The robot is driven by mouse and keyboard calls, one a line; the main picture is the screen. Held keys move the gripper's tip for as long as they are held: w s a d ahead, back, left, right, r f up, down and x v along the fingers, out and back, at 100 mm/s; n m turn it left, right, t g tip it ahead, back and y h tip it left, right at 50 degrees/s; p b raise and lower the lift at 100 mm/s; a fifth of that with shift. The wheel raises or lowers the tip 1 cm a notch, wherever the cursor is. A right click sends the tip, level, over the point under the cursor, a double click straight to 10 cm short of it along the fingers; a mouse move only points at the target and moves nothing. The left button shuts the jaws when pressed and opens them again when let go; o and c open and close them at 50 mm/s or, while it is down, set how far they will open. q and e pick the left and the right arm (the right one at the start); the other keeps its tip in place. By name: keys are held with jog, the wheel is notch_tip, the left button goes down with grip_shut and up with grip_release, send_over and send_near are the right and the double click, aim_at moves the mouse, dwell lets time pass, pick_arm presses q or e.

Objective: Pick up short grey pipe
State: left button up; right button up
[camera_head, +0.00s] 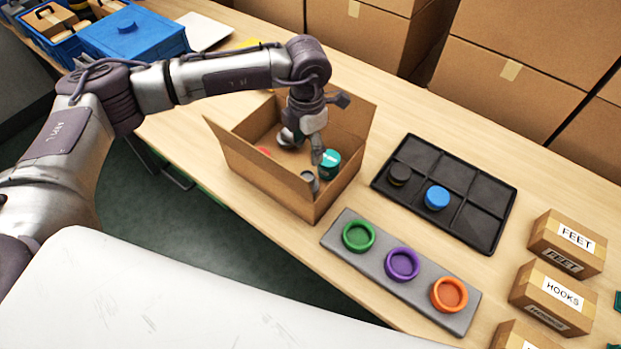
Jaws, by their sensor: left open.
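An open cardboard box (252,176) stands on the table. Inside it, a short grey cylinder (310,182) that looks like the short grey pipe is near the front right corner. A teal cylinder (330,165) is just behind it, and a small part of a red item (264,151) shows at the left. My left gripper (304,151) reaches down into the box from above, with its fingers apart. It is above and behind the grey cylinder, next to the teal one. Part of the box floor is hidden by the gripper. My right gripper is not in view.
A black tray (468,187) with compartments holds a blue item (437,197) and a black item (399,174). A grey plate (379,262) carries green, purple and orange rings. Small labelled boxes (566,243) stand at right, large cartons (520,80) behind, blue bins (140,38) at far left.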

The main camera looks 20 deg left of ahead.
pick_arm(q)
send_over(308, 175)
jog(key=f, duration=0.5)
jog(key=shift+s+p, duration=0.25)
jog(key=shift+p, duration=0.05)
notch_tip(308, 175, down, 3)
jog(key=shift+w+r+p, duration=0.1)
jog(key=shift+p, duration=0.25)
notch_tip(308, 175, down, 4)
jog(key=shift+w+r+p, duration=0.1)
jog(key=shift+r+p, duration=0.05)
jog(key=shift+p, duration=0.25)
jog(key=shift+f, duration=0.25)
jog(key=c, duration=1.2)
jog(key=shift+c, duration=0.2)
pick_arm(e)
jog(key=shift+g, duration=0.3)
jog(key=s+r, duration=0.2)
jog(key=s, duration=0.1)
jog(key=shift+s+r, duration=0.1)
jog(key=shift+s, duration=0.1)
